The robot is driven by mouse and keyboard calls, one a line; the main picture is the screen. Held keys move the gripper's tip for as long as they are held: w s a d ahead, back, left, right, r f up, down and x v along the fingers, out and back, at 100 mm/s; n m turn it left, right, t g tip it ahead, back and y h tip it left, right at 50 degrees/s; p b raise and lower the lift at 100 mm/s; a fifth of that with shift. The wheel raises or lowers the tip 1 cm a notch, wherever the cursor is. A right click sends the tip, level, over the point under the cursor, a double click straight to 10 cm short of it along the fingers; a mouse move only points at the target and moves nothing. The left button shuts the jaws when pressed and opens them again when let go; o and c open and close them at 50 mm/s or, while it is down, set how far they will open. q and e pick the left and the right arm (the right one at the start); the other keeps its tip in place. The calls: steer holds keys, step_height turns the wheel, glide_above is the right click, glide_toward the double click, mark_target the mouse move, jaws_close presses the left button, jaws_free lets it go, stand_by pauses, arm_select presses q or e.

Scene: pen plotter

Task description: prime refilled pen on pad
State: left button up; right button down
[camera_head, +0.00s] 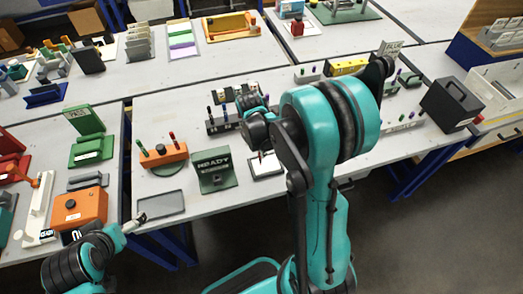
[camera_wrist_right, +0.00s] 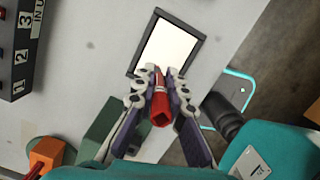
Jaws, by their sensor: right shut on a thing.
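The pad is a white sheet in a dark frame (camera_wrist_right: 150,70). In the head view the pad (camera_head: 267,168) lies near the front edge of the table, partly covered by my right arm. My right gripper (camera_wrist_right: 160,82) is shut on a red pen (camera_wrist_right: 160,108) whose faceted red end points at the wrist camera. The pen's far end is over the pad's near edge in the wrist view; I cannot tell whether it touches. In the head view the right gripper (camera_head: 262,148) is mostly hidden by its arm. My left gripper (camera_head: 138,223) is low at left, its fingers unclear.
A green READY stand (camera_head: 213,184) and an orange pen holder (camera_head: 163,156) stand left of the pad. A grey tray (camera_head: 160,205) lies at the front edge. A dark numbered rack (camera_wrist_right: 18,45) is behind, and a black box (camera_head: 450,104) is at right.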

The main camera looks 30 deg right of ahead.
steer(key=shift+r, duration=0.35)
steer(key=shift+s+d, duration=0.25)
steer(key=shift+d, duration=0.75)
steer(key=shift+f+b, duration=0.8)
steer(key=shift+f, duration=0.15)
steer(key=shift+r, duration=0.1)
steer(key=shift+s+d+r+p, duration=0.25)
steer(key=shift+d+r+p, duration=0.3)
steer(key=shift+d+r, duration=0.35)
steer(key=shift+f, duration=0.1)
